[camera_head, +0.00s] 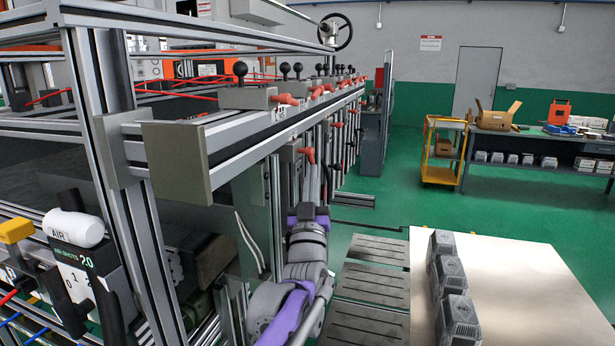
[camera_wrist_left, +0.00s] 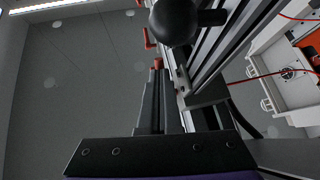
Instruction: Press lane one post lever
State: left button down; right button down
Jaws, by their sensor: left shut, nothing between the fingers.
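Red levers sit along the aluminium rail. The nearest red lever (camera_head: 284,99) is beside a black ball knob, and another red lever (camera_head: 307,154) hangs lower on a post. Which one belongs to lane one is not legible. My left gripper (camera_head: 308,212) is low beside the posts, below the lower red lever, its fingertips hard to make out. In the left wrist view, its dark fingers (camera_wrist_left: 156,76) are together and empty. A red tip (camera_wrist_left: 157,62) shows just beyond them; contact cannot be told. Another red lever (camera_wrist_left: 148,38) and a black knob (camera_wrist_left: 173,20) are further up.
The aluminium frame (camera_head: 175,160) fills the left side, with an air switch box (camera_head: 75,265) in front. A pale table (camera_head: 520,285) with several dark grey moulded blocks (camera_head: 450,285) stands at the lower right. Green floor (camera_head: 400,205) is open behind it.

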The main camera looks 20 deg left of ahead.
pick_arm(q)
jog(key=shift+w+n+t+y, duration=0.55)
jog(key=shift+t+y, duration=0.15)
jog(key=shift+t, duration=0.1)
jog(key=w+p, duration=0.2)
jog(key=shift+r+p, duration=0.3)
jog(key=shift+p, duration=0.05)
jog(key=b+v, duration=0.2)
jog(key=v, duration=0.8)
jog(key=shift+s+f, duration=0.25)
jog(key=shift+f, duration=0.05)
jog(key=shift+d, duration=0.15)
